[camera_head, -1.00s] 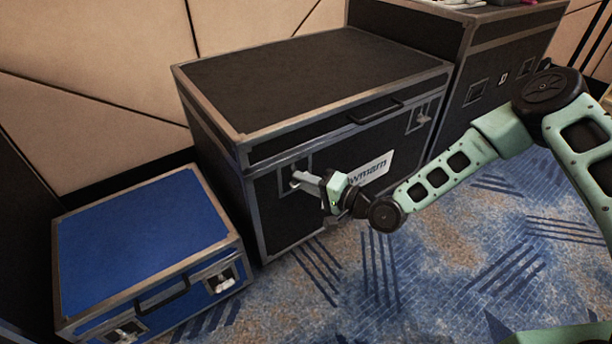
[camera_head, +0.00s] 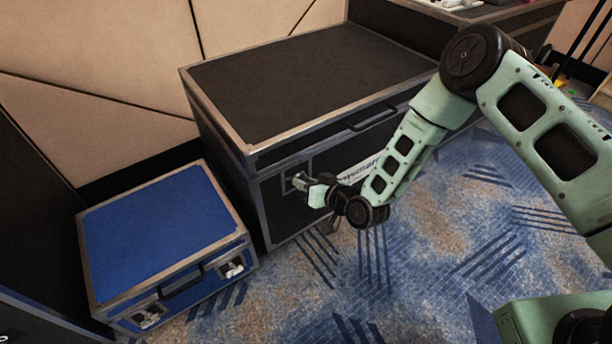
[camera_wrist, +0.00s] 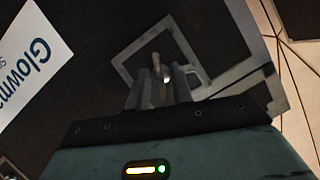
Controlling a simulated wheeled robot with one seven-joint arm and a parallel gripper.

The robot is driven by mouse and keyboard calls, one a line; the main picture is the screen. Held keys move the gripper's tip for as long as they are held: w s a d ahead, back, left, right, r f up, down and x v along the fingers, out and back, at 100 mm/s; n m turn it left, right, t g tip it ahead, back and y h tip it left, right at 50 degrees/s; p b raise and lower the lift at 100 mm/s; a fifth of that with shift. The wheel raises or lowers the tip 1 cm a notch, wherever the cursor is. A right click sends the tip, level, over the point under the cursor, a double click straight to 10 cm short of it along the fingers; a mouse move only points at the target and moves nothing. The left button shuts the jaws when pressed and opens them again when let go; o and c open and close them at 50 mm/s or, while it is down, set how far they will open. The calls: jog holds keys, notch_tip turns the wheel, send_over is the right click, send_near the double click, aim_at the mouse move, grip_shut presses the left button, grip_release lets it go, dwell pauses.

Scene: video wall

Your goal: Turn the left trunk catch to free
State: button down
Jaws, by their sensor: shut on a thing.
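The black trunk (camera_head: 310,85) with metal edges stands in the middle of the head view, its lid down. Its left catch (camera_head: 289,183) is on the front face, in a square metal frame. In the wrist view the catch (camera_wrist: 156,66) shows as a small metal piece between the fingertips, inside the frame (camera_wrist: 128,64). My gripper (camera_head: 303,183) reaches the catch from the front right and is shut on it; the wrist view also shows my gripper (camera_wrist: 160,82). The fingers hide part of the catch, so its exact turn is hard to tell. The trunk's right catch is hidden behind my arm.
A lower blue case (camera_head: 155,235) with two front latches stands to the left of the trunk. Another black case (camera_head: 410,32) stands behind to the right. A white label (camera_head: 358,172) is on the trunk's front. Patterned blue carpet (camera_head: 440,235) in front is clear.

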jog(key=shift+s+a+n+t+h+p, duration=0.1)
jog(key=shift+n+t+h+p, duration=0.5)
jog(key=shift+n+h+p, duration=0.65)
jog(key=shift+n+y, duration=0.35)
jog(key=c, duration=1.6)
grip_release()
jog(key=shift+s, duration=0.1)
jog(key=p+v, duration=0.3)
jog(key=v, duration=1.4)
jog(key=shift+s, duration=0.1)
